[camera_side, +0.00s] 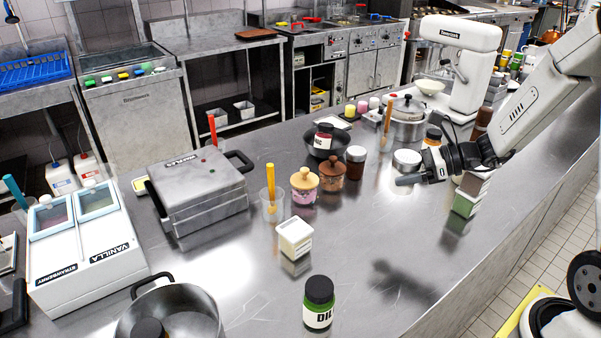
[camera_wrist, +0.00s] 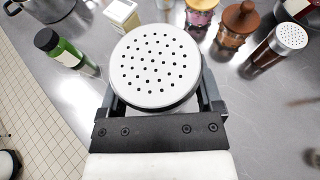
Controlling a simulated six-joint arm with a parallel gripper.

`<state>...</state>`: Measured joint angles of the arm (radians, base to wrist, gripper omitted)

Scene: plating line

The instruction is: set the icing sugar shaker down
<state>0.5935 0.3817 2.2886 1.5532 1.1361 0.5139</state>
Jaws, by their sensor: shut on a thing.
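The icing sugar shaker (camera_wrist: 155,66), with a round white lid pierced by small holes, fills the middle of the wrist view. My gripper (camera_wrist: 158,92) is shut around it, one finger on each side. In the side view, the shaker's pale lid (camera_side: 407,157) shows just above my gripper (camera_side: 409,178), right of the brown-bodied shaker. The shaker's body is mostly hidden by the fingers and lid. A shadow on the steel counter (camera_side: 340,265) lies below and apart from my gripper, which looks raised above the surface.
The counter's front right is clear.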

